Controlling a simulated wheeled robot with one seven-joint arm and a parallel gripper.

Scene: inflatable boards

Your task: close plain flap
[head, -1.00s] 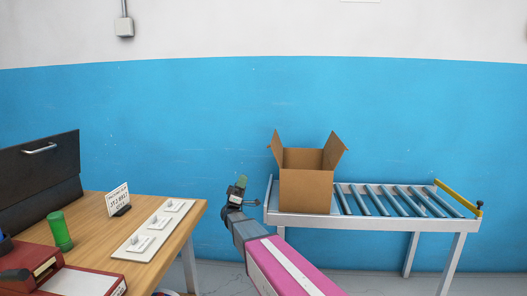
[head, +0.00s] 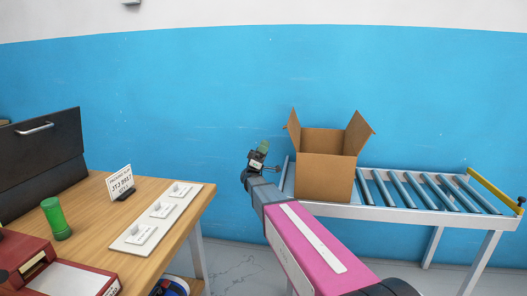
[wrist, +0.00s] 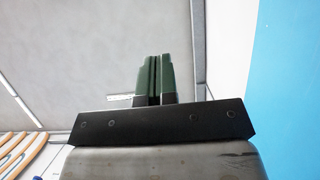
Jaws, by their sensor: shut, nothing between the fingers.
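A brown cardboard box (head: 325,178) stands on the left end of a roller conveyor. Its left flap (head: 293,130) and right flap (head: 358,134) stand up and lean outward. I cannot tell from here which flap is the plain one, and the inside is mostly hidden by the front wall. My gripper (head: 264,146) is raised to the left of the box, apart from it, near the height of the left flap. In the wrist view its green fingers (wrist: 154,78) are together with nothing between them. The box does not show in the wrist view.
The roller conveyor (head: 430,192) extends right of the box, with a yellow stop bar (head: 490,188) at its end. A wooden table (head: 90,232) at left holds a white switch panel (head: 157,218), a sign (head: 119,182), a green cylinder (head: 56,218) and red binders. A blue wall stands behind.

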